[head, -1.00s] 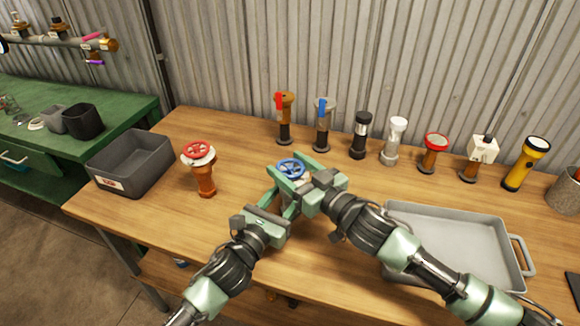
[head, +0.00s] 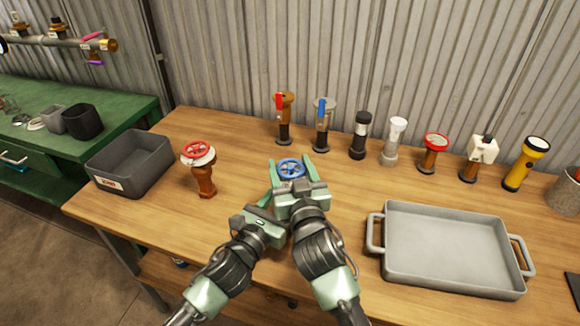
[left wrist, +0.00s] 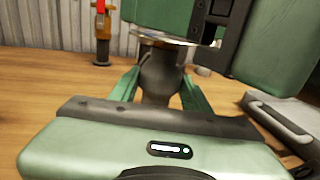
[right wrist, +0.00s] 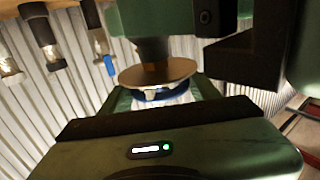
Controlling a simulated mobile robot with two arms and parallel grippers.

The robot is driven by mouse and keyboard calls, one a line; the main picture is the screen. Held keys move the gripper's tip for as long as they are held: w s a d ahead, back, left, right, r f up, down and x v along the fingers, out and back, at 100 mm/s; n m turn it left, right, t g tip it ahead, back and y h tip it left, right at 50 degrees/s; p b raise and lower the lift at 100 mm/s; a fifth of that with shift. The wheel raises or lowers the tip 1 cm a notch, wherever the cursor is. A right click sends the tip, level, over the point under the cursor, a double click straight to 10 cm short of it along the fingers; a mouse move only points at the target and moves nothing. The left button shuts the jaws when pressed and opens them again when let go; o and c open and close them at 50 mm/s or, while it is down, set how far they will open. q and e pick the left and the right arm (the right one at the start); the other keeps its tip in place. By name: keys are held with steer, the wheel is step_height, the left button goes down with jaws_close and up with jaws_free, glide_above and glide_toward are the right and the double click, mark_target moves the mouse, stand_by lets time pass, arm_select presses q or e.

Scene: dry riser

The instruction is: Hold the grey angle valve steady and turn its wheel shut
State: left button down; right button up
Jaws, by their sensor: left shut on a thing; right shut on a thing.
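The grey angle valve stands upright near the middle of the wooden bench. Its blue wheel (head: 291,168) shows on top in the head view, and its body is mostly hidden there by my grippers. My right gripper (head: 290,173) comes from the front, with its fingers closed on either side of the wheel; the blue rim (right wrist: 157,94) shows between them in the right wrist view. My left gripper (head: 268,212) is lower and shut on the valve's grey body (left wrist: 162,75), which stands between its fingers in the left wrist view. Its fingertips are largely hidden in the head view.
An orange valve with a red wheel (head: 199,154) stands to the left, by a dark grey bin (head: 130,164). A grey tray (head: 447,285) lies to the right. Several valves and a yellow torch (head: 525,165) line the back of the bench.

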steer(key=shift+r, duration=0.2)
steer(key=o, duration=1.4)
steer(key=shift+c, duration=0.2)
steer(key=shift+f, duration=0.1)
steer(key=shift+s+d, duration=0.1)
steer(key=shift+s, duration=0.2)
steer(key=v, duration=1.1)
steer(key=shift+s, duration=0.25)
